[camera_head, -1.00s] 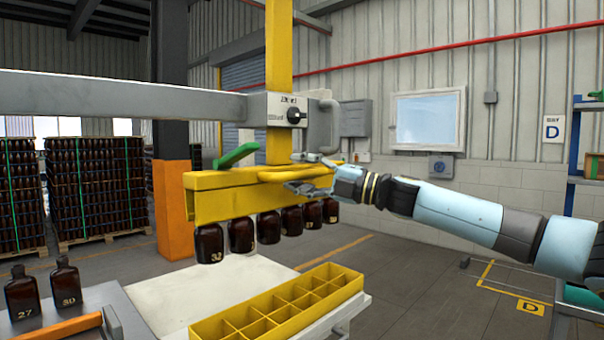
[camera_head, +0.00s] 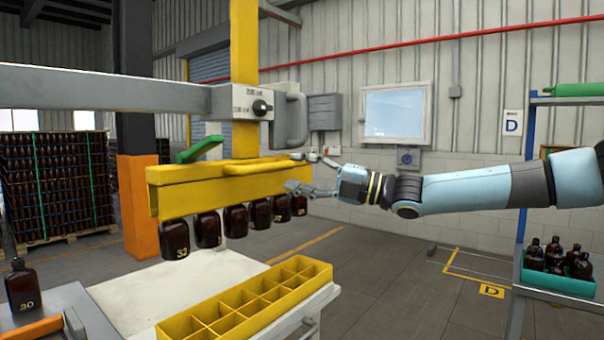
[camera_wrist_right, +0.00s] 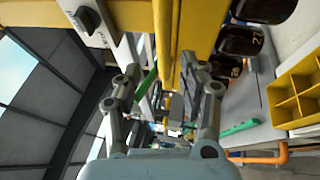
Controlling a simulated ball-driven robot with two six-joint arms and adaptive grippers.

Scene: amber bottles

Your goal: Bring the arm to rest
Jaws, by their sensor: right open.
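My right gripper (camera_head: 312,175) is open and empty, just right of the yellow bar (camera_head: 200,187) with its yellow handle (camera_head: 254,166). A gap shows between its fingers and the handle in the head view. In the right wrist view the open fingers (camera_wrist_right: 165,95) point along the yellow bar (camera_wrist_right: 198,20), with nothing held between them. Several amber bottles (camera_head: 207,229) hang in a row under the bar, the nearest marked 32. My left gripper is not in view.
A yellow divided crate (camera_head: 245,305) stands on a pale table below the bar. Bottle 30 (camera_head: 22,286) stands at the lower left. A green lever (camera_head: 199,149) sits on the bar. A rack with a teal crate (camera_head: 560,280) of bottles stands at right. Open floor lies between.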

